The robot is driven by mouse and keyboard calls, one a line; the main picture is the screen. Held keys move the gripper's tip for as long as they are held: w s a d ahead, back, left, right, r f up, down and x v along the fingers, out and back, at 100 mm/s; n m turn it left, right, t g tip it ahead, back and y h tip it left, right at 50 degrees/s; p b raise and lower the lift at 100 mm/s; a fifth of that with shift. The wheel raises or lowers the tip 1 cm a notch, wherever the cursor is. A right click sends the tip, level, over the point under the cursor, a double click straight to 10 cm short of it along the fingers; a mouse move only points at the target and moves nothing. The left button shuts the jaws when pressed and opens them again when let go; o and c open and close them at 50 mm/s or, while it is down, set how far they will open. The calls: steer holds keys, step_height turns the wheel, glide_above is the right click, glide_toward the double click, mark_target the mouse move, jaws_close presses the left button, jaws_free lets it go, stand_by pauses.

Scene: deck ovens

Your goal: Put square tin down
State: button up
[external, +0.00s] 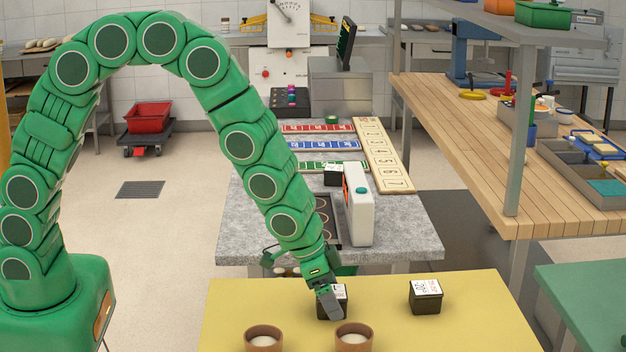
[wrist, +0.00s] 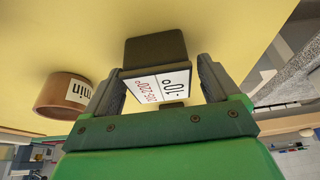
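The square tin (external: 341,300), black with a white printed label on top, is at my gripper over the yellow table (external: 250,300). In the wrist view the tin (wrist: 156,50) sits upright between the two grey fingers of my gripper (wrist: 160,66), which is shut on it near the label. A second, similar dark tin (external: 425,297) stands on the table to the right.
Two brown pots with pale contents, a left one (external: 263,337) and a right one (external: 353,338), stand at the table's near edge. A grey stone counter (external: 410,240) with a white device (external: 358,205) lies behind. The yellow surface between the tins is clear.

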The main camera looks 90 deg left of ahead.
steer(key=shift+r, duration=0.15)
steer(key=v, duration=1.2)
stand_by(0.5)
stand_by(0.3)
steer(key=s+r+g, duration=0.2)
steer(key=s+r, duration=0.2)
steer(key=s, duration=0.8)
steer(key=s+r+g, duration=0.2)
steer(key=s+r, duration=0.1)
steer(key=s, duration=1)
steer(key=s+d+r+g, duration=0.1)
steer(key=s+r, duration=0.3)
steer(key=s, duration=0.9)
steer(key=shift+s+r+g, duration=0.2)
steer(key=shift+r+g, duration=0.15)
steer(key=shift+g, duration=0.25)
